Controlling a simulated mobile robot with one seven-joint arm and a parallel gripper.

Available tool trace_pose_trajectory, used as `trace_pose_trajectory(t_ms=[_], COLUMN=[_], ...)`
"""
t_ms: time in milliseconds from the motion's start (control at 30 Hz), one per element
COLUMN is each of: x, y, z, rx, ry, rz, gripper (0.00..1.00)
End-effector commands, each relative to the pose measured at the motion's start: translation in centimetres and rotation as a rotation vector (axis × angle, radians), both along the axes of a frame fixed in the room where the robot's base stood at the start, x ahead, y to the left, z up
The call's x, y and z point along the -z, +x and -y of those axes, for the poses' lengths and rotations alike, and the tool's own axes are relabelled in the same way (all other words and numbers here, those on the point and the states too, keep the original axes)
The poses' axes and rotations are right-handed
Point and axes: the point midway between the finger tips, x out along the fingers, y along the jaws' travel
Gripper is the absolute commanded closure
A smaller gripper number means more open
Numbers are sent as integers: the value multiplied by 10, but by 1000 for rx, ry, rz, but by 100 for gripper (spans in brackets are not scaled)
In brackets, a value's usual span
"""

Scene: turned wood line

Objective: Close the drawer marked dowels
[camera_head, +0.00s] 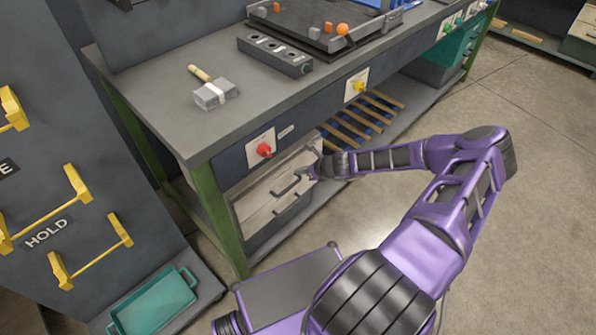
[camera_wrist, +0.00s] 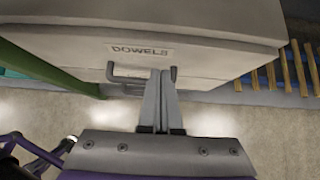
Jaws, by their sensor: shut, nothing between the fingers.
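The drawer (camera_head: 262,203) is a pale grey-beige unit under the workbench at its near left end. In the wrist view its front (camera_wrist: 195,58) carries a label reading DOWELS, upper middle. A grey bar handle (camera_wrist: 125,78) runs across the front, and it shows dark in the head view (camera_head: 289,186). My gripper (camera_head: 310,174) is at the right part of the drawer front. In the wrist view my gripper's fingers (camera_wrist: 165,73) are together with nothing between them, overlapping the handle's right part. Whether they touch it is unclear, and how far the drawer stands out is hard to tell.
A red knob (camera_head: 264,150) sits on the bench apron above the drawer, and a yellow knob (camera_head: 359,87) farther right. A slatted rack (camera_head: 362,118) is right of the drawer. A green bench leg (camera_head: 212,205) stands left. The floor (camera_head: 545,190) at right is clear.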

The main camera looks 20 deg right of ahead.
Motion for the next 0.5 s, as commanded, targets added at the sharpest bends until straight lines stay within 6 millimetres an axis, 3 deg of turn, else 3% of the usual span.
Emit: trace_pose_trajectory(t_ms=[300, 500], x=[-50, -66], y=[-47, -64], z=[20, 26], rx=[1, 1], ry=[-1, 0], rz=[-2, -3], gripper=[100, 100])
